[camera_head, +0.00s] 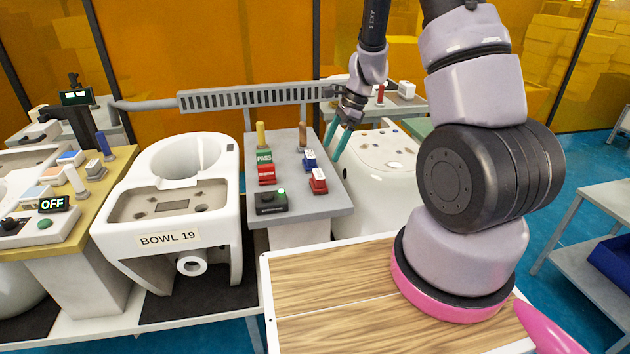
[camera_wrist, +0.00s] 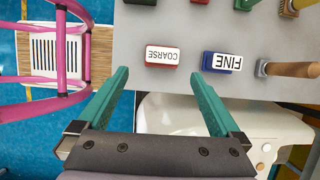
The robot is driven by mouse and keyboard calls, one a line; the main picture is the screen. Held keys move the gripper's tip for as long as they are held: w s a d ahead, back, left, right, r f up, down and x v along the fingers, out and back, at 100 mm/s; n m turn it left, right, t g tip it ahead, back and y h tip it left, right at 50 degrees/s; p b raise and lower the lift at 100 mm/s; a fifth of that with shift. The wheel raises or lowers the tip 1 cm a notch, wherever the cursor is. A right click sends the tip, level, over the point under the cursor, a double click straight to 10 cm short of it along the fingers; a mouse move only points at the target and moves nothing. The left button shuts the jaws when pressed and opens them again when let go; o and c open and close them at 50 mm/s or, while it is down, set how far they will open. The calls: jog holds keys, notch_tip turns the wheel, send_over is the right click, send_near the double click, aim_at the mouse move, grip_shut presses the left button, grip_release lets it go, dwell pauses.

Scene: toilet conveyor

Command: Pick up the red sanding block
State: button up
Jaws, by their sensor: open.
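The red sanding block (camera_head: 318,184) lies on the grey table near its right edge in the head view. In the wrist view the same block, with a white label reading COARSE (camera_wrist: 162,54), lies near the table's edge. A blue block marked FINE (camera_wrist: 221,62) lies to its right there; it also shows in the head view (camera_head: 309,160). My gripper (camera_head: 338,143) is open and empty, beside the table's right edge in the head view. In the wrist view my gripper (camera_wrist: 158,76) has its green fingers apart, with the red block ahead between the tips.
The grey table (camera_head: 300,209) also holds a button box (camera_head: 270,203), green PASS and red stamps (camera_head: 264,157), and a wooden-handled tool (camera_head: 303,136). A white toilet bowl (camera_head: 378,200) stands close to its right side. Another bowl (camera_head: 165,200) stands left.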

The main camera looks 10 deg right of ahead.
aim_at(320, 173)
jog(key=x, duration=1.1)
jog(key=shift+w, duration=0.3)
jog(key=c, duration=1.2)
notch_tip(320, 173, up, 10)
jog(key=shift+r, duration=0.1)
